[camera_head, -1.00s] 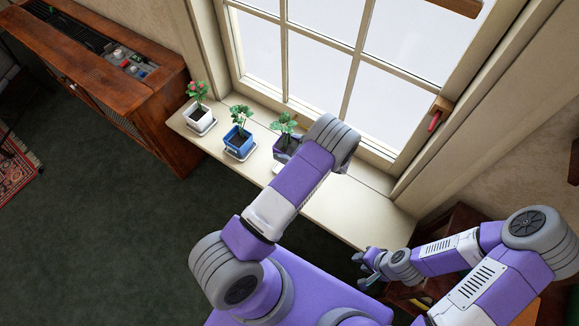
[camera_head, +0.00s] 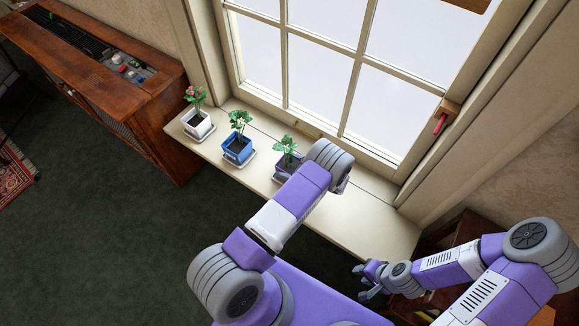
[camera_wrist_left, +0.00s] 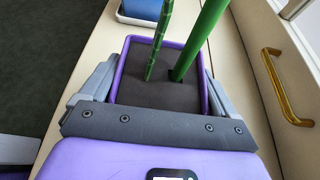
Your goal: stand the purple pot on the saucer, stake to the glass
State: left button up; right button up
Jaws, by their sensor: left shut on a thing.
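The purple pot (camera_head: 281,174) holds a leafy green plant (camera_head: 286,148) and is at the sill, right of the blue pot. My left gripper (camera_wrist_left: 158,85) is shut on the purple pot (camera_wrist_left: 175,46), its fingers against two opposite sides. The wrist view shows dark soil, a thin green stem (camera_wrist_left: 160,40) and a thicker green stake (camera_wrist_left: 202,40) on the right, window side. My left arm partly covers the pot in the head view. I cannot clearly make out its saucer or whether the pot touches it. My right gripper (camera_head: 364,282) looks open and empty, low at the right.
A blue pot (camera_head: 237,152) and a white pot (camera_head: 197,127) stand on saucers along the sill (camera_head: 330,222). The window glass (camera_head: 388,105) rises behind. A brass handle (camera_wrist_left: 284,88) shows in the wrist view. A wooden cabinet (camera_head: 110,90) stands left.

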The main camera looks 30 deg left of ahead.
pick_arm(q)
jog(key=shift+f, duration=0.1)
jog(key=o, duration=1.1)
jog(key=shift+r, duration=0.2)
jog(key=p+v, duration=0.2)
jog(key=v, duration=1)
jog(key=shift+f, duration=0.15)
